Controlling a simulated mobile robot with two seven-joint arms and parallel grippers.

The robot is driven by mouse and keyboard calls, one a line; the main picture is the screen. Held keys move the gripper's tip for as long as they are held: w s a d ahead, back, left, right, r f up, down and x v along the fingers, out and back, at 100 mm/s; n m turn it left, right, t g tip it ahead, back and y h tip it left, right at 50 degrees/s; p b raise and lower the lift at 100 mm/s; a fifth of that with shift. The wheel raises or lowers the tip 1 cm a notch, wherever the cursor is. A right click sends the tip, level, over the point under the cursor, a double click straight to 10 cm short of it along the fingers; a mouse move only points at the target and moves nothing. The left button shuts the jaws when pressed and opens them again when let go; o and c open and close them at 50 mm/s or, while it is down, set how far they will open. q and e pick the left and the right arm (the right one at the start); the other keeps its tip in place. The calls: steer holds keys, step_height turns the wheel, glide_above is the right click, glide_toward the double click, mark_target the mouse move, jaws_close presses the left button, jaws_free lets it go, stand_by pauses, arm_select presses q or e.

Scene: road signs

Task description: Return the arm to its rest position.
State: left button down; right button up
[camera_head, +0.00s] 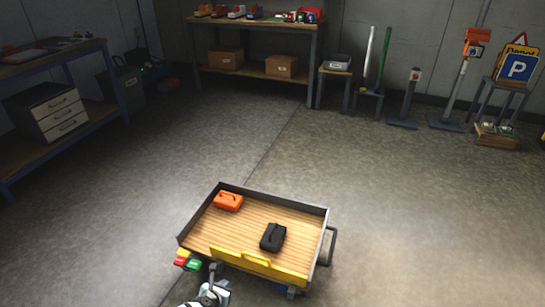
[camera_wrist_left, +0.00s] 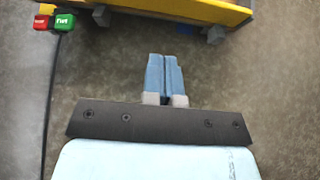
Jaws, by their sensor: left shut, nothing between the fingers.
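My left gripper (camera_wrist_left: 164,75) shows in the left wrist view with its two blue fingers closed together and nothing between them. It hangs over bare floor, just short of the yellow edge of a cart (camera_wrist_left: 180,8). In the head view my left gripper (camera_head: 215,275) is small and partly cut off at the bottom, beside the near left corner of the cart (camera_head: 205,240). My right gripper is in neither view.
On the cart lie an orange case (camera_head: 229,201) and a black case (camera_head: 273,237). A red and green button box (camera_head: 187,260) hangs at its near left corner. A workbench (camera_head: 25,68) stands left, a shelf table (camera_head: 255,22) behind. The floor between is clear.

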arm_select(q)
steer(key=a+r+y, duration=0.3)
steer(key=a+y, duration=0.2)
steer(key=a, duration=3.3)
steer(key=s+d+r+n+h, duration=0.3)
steer(key=s+d+n, duration=1.25)
steer(key=d, duration=0.45)
steer(key=s+d+r+n+h, duration=0.1)
steer(key=s+d+r+n, duration=0.2)
steer(key=s+r+n, duration=0.45)
steer(key=s+d+r+n+h, duration=0.1)
steer(key=s+d+r+n, duration=0.3)
steer(key=r+n, duration=0.55)
steer(key=d+r+n+t, duration=0.1)
steer(key=d+r+n, duration=0.3)
steer(key=d, duration=0.6)
step_height(320, 180, up, 17)
steer(key=a+p, duration=0.1)
steer(key=p, duration=2.3)
steer(key=shift+s+a+p, duration=0.2)
steer(key=shift+s+p, duration=0.05)
steer(key=shift+p, duration=0.1)
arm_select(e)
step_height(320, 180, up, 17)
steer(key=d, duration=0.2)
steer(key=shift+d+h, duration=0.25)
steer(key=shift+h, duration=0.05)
